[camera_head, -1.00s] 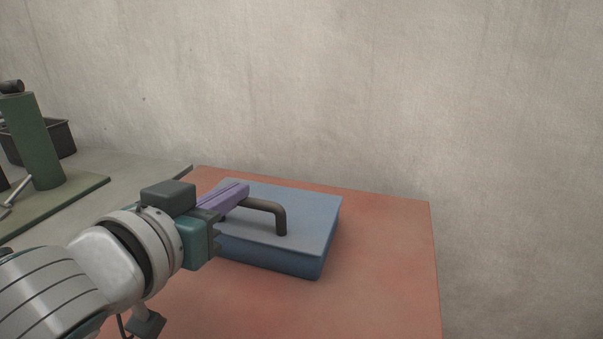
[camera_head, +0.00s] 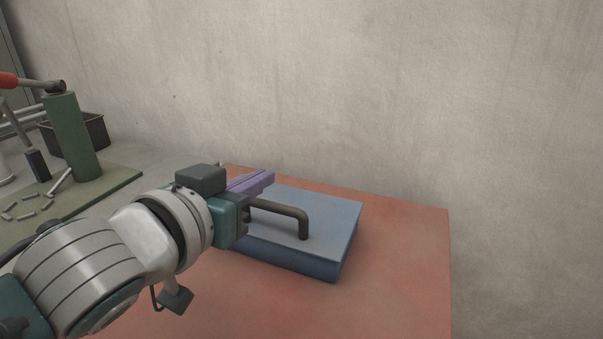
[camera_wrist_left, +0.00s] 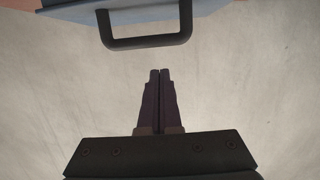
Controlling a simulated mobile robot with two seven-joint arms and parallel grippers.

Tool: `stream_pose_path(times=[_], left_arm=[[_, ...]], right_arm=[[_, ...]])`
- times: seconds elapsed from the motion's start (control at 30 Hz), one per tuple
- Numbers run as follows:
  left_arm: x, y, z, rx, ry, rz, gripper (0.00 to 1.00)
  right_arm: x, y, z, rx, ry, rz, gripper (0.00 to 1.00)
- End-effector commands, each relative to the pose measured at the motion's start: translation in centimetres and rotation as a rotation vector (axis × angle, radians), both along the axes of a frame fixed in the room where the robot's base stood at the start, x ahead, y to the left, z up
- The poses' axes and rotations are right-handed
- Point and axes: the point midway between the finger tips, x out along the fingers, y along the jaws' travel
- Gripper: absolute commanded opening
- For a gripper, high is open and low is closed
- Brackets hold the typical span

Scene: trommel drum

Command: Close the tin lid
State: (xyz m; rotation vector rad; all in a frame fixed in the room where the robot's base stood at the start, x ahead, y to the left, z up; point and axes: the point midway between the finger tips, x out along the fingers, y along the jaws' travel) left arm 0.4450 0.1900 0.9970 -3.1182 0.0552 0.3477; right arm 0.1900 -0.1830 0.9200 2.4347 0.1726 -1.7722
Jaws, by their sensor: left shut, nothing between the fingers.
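The tin is a blue box (camera_head: 300,262) on the red table top, and its flat blue lid (camera_head: 335,216) lies down over it. A dark bar handle (camera_head: 285,210) stands up from the lid. My left gripper (camera_head: 268,177) is shut and empty, its purple fingers above the lid's far left part, behind the handle in the head view. In the left wrist view the closed fingers (camera_wrist_left: 160,80) point toward the handle (camera_wrist_left: 147,42), with a gap between them. The tin's left side is hidden behind my wrist. My right gripper is not in view.
The red table (camera_head: 400,260) is bare to the right of the tin and in front of it. A concrete wall (camera_head: 380,100) stands behind. At left, a green cylinder (camera_head: 72,138) stands on a green board with several small metal pieces, near a dark bin (camera_head: 92,128).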

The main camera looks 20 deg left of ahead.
Motion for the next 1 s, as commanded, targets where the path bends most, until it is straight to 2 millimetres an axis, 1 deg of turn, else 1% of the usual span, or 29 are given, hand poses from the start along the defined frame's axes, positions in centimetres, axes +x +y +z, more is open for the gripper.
stream_pose_path(times=[0.03,0.07,0.1,0.3,0.4,0.5,0.63,0.83,0.93,1.0], left_arm=[[0.4,0.1,2.2,0.0,-0.005,0.0,0.0],[-0.5,0.1,0.9,-0.001,0.0,-0.001,0.0],[-1.4,0.1,0.4,-0.002,0.0,-0.001,0.0],[-5.4,0.2,0.0,-0.001,-0.005,-0.001,0.0],[-7.1,0.3,-0.2,-0.001,-0.006,0.0,0.0],[-8.3,0.4,-0.3,0.0,-0.007,-0.001,0.0],[-9.3,0.4,-0.3,-0.001,-0.01,-0.001,0.0],[-9.6,0.5,-0.1,0.002,-0.004,0.004,0.0],[-9.9,1.1,0.6,0.011,0.053,0.036,0.0],[-10.7,1.7,1.2,0.026,0.143,0.073,0.0]], right_arm=[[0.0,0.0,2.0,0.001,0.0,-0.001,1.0],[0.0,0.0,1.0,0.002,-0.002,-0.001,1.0],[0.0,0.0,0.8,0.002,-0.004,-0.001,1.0],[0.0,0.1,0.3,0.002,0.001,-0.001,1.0],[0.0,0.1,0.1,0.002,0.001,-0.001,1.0],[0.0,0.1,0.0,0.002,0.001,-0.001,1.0],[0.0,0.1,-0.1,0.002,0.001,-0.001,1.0],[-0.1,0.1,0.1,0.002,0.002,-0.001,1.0],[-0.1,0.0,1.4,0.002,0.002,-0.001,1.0],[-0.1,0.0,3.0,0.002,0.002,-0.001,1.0]])
